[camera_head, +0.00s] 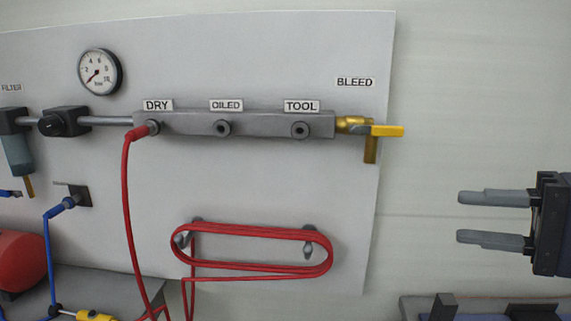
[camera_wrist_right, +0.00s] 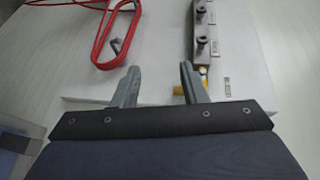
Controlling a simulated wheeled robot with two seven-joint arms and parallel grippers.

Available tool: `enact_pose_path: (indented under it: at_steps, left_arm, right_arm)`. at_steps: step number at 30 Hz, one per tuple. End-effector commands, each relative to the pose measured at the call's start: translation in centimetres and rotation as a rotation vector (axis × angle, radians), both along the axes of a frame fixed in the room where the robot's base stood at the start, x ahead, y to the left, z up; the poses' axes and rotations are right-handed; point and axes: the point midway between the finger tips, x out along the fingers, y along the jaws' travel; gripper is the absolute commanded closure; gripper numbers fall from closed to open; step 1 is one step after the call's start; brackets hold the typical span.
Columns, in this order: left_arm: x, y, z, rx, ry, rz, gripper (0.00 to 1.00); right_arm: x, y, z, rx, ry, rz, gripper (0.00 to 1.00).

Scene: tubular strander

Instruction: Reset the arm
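My right gripper (camera_head: 496,217) is at the right edge of the head view, its two grey fingers pointing left and apart, with nothing between them. It also shows in the right wrist view (camera_wrist_right: 156,84), open and empty, facing the panel. The grey panel (camera_head: 270,180) is to its left, and the gripper is apart from it. A bleed valve with a yellow handle (camera_head: 387,131) is at the right end of the manifold (camera_head: 250,125), up and left of the gripper. My left gripper is out of both views.
A red hose (camera_head: 127,210) runs from the DRY port down the panel. A red hose coil (camera_head: 250,231) hangs on hooks. A gauge (camera_head: 100,72), filter (camera_head: 17,155) and blue hose (camera_head: 48,250) are at the left. A dark object (camera_head: 490,307) lies below the gripper. The wall between panel and gripper is clear.

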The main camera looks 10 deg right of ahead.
Motion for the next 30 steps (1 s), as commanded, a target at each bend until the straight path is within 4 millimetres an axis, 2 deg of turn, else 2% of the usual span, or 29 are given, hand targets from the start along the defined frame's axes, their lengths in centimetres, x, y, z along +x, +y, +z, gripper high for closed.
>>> enact_pose_path:
  at_steps: [5, 8, 12, 15, 18, 22, 30]
  left_arm:
    - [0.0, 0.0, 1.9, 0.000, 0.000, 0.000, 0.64]
    - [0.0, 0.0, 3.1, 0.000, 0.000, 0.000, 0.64]
    - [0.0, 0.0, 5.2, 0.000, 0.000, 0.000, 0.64]
    - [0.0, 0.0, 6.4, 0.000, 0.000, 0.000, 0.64]
    - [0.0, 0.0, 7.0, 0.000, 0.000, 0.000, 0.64]
    - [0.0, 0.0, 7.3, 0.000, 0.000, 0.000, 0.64]
    - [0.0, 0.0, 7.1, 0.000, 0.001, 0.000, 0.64]
  right_arm:
    - [-0.2, 2.5, -4.4, -0.156, 0.055, -0.007, 0.61]
    - [-0.7, 4.2, -8.0, -0.291, 0.083, -0.002, 0.61]
    - [-2.7, 6.6, -14.5, -0.564, 0.107, 0.036, 0.61]
    - [-4.7, 7.6, -19.1, -0.772, 0.102, 0.085, 0.61]
    - [-6.1, 7.9, -22.3, -0.918, 0.091, 0.131, 0.61]
    - [-7.1, 7.9, -24.3, -1.008, 0.079, 0.164, 0.61]
    - [-7.2, 7.9, -24.7, -1.021, 0.078, 0.170, 0.61]
